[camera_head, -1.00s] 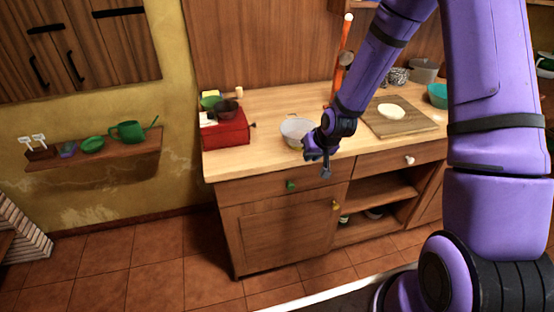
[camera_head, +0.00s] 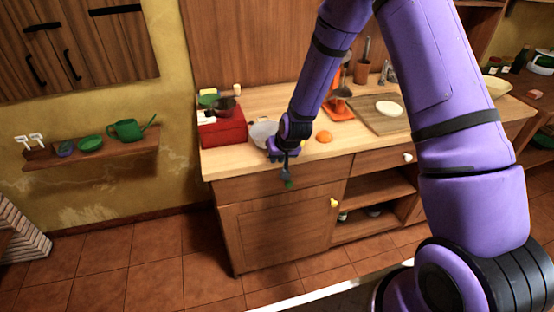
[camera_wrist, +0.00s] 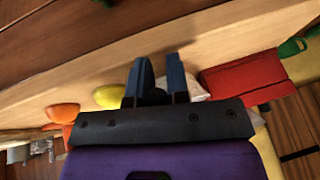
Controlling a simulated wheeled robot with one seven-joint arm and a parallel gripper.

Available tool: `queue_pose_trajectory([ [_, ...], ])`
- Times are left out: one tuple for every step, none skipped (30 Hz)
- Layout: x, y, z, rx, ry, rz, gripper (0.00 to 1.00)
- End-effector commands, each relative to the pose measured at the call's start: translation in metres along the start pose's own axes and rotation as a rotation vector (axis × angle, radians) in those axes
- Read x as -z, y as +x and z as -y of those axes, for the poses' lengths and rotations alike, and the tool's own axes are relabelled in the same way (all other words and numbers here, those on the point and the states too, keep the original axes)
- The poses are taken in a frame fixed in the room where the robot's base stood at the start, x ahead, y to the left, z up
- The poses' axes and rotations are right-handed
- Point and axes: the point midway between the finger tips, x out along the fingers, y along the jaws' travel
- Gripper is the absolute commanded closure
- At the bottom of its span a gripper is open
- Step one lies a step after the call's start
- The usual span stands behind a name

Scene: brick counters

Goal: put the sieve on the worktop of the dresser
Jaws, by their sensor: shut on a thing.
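The sieve (camera_head: 262,133), a pale grey bowl shape, is at the front left of the dresser's light wooden worktop (camera_head: 355,142), just right of the red box. My gripper (camera_head: 286,170) reaches it at its right front side and is shut on it. In the wrist view the two dark fingers (camera_wrist: 160,82) show, and a pale part of the sieve (camera_wrist: 197,90) shows beside the right finger. The grip point is mostly hidden by the hand. I cannot tell whether the sieve touches the worktop.
The red box (camera_head: 223,127) holds a dark pan above it. An orange fruit (camera_head: 324,137) lies to the right; a yellow one (camera_wrist: 108,96) shows in the wrist view.

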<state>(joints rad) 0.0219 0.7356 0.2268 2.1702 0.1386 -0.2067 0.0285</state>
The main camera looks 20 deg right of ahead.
Motion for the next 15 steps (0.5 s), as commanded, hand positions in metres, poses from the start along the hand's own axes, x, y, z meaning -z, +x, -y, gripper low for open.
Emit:
queue_pose_trajectory([
  [-0.0032, 0.0063, -0.0008, 0.001, -0.001, 0.002, 1.00],
  [-0.0042, 0.0087, -0.0014, 0.001, -0.001, 0.001, 1.00],
  [-0.0048, 0.0105, -0.0017, 0.001, -0.001, 0.000, 1.00],
  [-0.0049, 0.0110, -0.0018, 0.001, -0.002, -0.001, 1.00],
  [-0.0048, 0.0110, -0.0018, 0.001, -0.002, -0.002, 1.00],
  [-0.0046, 0.0108, -0.0018, 0.001, -0.002, -0.002, 1.00],
  [-0.0045, 0.0107, -0.0018, 0.001, -0.002, -0.002, 1.00],
  [-0.0046, 0.0106, -0.0018, 0.001, -0.002, -0.002, 1.00],
  [-0.0046, 0.0106, -0.0018, 0.001, -0.002, -0.002, 1.00],
  [-0.0046, 0.0106, -0.0018, 0.001, -0.002, -0.002, 1.00],
  [-0.0048, 0.0109, -0.0019, 0.001, -0.002, -0.002, 1.00],
  [-0.0052, 0.0115, -0.0020, 0.001, -0.001, -0.001, 1.00],
  [-0.0055, 0.0122, -0.0022, 0.001, -0.001, -0.001, 1.00],
  [-0.0059, 0.0130, -0.0024, 0.001, -0.001, -0.001, 1.00],
  [-0.0058, 0.0128, -0.0023, 0.001, -0.002, -0.001, 0.77],
])
